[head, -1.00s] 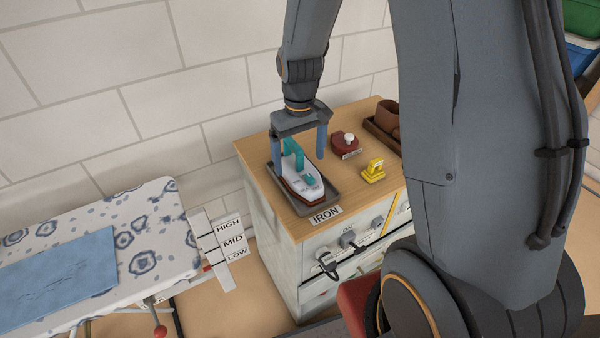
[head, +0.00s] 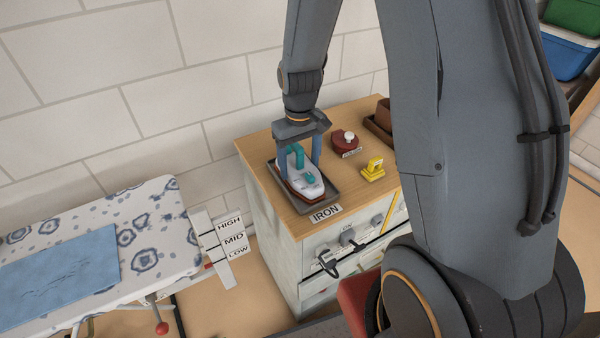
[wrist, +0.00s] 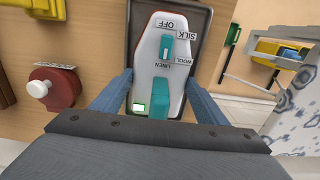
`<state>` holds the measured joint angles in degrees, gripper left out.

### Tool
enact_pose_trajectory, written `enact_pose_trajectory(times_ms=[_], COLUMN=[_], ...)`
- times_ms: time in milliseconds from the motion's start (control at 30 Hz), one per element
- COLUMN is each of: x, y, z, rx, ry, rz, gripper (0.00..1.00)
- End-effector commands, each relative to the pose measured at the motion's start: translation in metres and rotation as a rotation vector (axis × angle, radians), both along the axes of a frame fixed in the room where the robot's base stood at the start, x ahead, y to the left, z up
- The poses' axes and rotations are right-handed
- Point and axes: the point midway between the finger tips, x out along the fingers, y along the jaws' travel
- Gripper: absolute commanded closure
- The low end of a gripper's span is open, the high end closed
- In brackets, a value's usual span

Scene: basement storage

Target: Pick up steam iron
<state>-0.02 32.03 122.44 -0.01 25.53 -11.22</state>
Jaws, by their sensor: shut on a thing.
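The steam iron (head: 303,184) is white with a dark red base and a teal handle. It sits at the dark grey tray (head: 326,206) on the wooden cabinet top; I cannot tell whether its base is clear of the tray. My gripper (head: 299,160) points down over it, shut with one blue finger on each side of its rear part. In the wrist view the iron (wrist: 166,60) lies between the fingers of my gripper (wrist: 158,92). Its dial labels OFF, SILK, WOOL and LINEN and a lit green indicator show there.
A dark red object with a white knob (head: 345,141) and a yellow object (head: 373,169) stand right of the tray. A brown pot (head: 383,114) is further back. An ironing board (head: 150,225) with a blue cloth (head: 60,265) is at left. The wall is close behind.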

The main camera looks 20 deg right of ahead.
Motion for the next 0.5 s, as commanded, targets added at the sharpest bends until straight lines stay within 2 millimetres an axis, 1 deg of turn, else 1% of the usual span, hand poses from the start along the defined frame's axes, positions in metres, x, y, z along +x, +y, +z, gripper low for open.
enact_pose_trajectory(times_ms=[300,433,500], x=[0.001,0.002,0.002], y=[0.0,0.0,0.0], z=[0.003,0.012,0.02], rx=[0.0,0.0,0.0], ry=[-0.003,-0.005,-0.006], rz=[0.0,0.0,0.0], gripper=[0.94,0.94,0.94])
